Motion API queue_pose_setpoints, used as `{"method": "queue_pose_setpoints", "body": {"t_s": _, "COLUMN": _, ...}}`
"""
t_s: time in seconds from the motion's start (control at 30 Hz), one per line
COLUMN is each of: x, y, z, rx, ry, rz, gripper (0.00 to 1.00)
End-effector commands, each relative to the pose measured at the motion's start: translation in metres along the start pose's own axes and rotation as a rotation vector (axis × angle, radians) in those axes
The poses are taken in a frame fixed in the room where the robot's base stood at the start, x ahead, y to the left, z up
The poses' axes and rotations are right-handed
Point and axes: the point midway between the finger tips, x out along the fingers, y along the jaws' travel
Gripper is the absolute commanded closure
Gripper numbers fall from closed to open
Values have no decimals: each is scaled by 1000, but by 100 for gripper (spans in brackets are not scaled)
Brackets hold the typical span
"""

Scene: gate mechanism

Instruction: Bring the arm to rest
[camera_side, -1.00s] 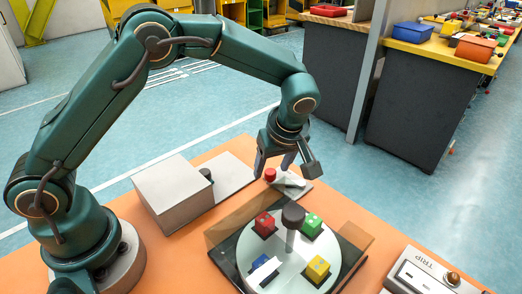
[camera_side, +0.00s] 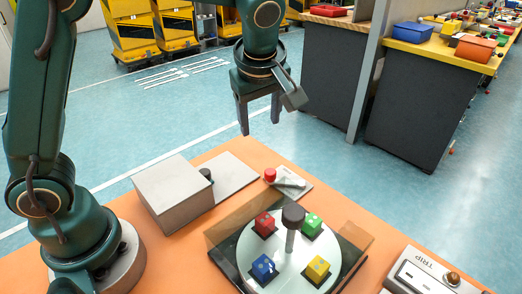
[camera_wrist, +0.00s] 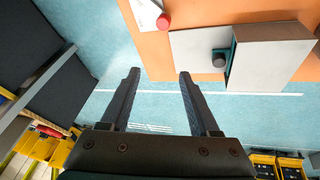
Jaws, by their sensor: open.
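My gripper (camera_side: 258,115) is open and empty, raised in the air behind the far edge of the orange table. Its two fingers point down and stand apart with nothing between them. In the wrist view my gripper (camera_wrist: 158,75) shows both dark fingers spread, with blue floor between and beyond them.
A grey box (camera_side: 173,195) with a dark knob (camera_side: 206,175) stands on a plate at the left. A red button (camera_side: 270,174) sits on a small pale base at the back. A TRIP panel (camera_side: 430,275) is at the right. The air around my gripper is clear.

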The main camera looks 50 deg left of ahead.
Motion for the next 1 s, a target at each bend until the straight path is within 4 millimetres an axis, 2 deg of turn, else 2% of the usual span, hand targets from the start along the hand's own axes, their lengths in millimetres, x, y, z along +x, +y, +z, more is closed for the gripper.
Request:
{"method": "queue_pose_setpoints", "body": {"t_s": 0.03, "x": -14, "y": -9, "z": -8, "rx": 3, "ry": -9, "rz": 25, "gripper": 38}}
{"method": "queue_pose_setpoints", "body": {"t_s": 0.2, "x": -43, "y": -41, "z": -20, "rx": 100, "ry": -38, "rz": 95, "gripper": 38}}
{"method": "queue_pose_setpoints", "body": {"t_s": 0.43, "x": -67, "y": -90, "z": -18, "rx": 325, "ry": -54, "rz": 203, "gripper": 38}}
{"method": "queue_pose_setpoints", "body": {"t_s": 0.57, "x": -71, "y": -118, "z": -8, "rx": 500, "ry": -45, "rz": 268, "gripper": 38}}
{"method": "queue_pose_setpoints", "body": {"t_s": 0.73, "x": -62, "y": -150, "z": 16, "rx": 804, "ry": -21, "rz": 344, "gripper": 38}}
{"method": "queue_pose_setpoints", "body": {"t_s": 0.87, "x": -50, "y": -162, "z": 32, "rx": 1018, "ry": -25, "rz": 364, "gripper": 38}}
{"method": "queue_pose_setpoints", "body": {"t_s": 1.0, "x": -49, "y": -161, "z": 35, "rx": 1151, "ry": -11, "rz": 380, "gripper": 38}}
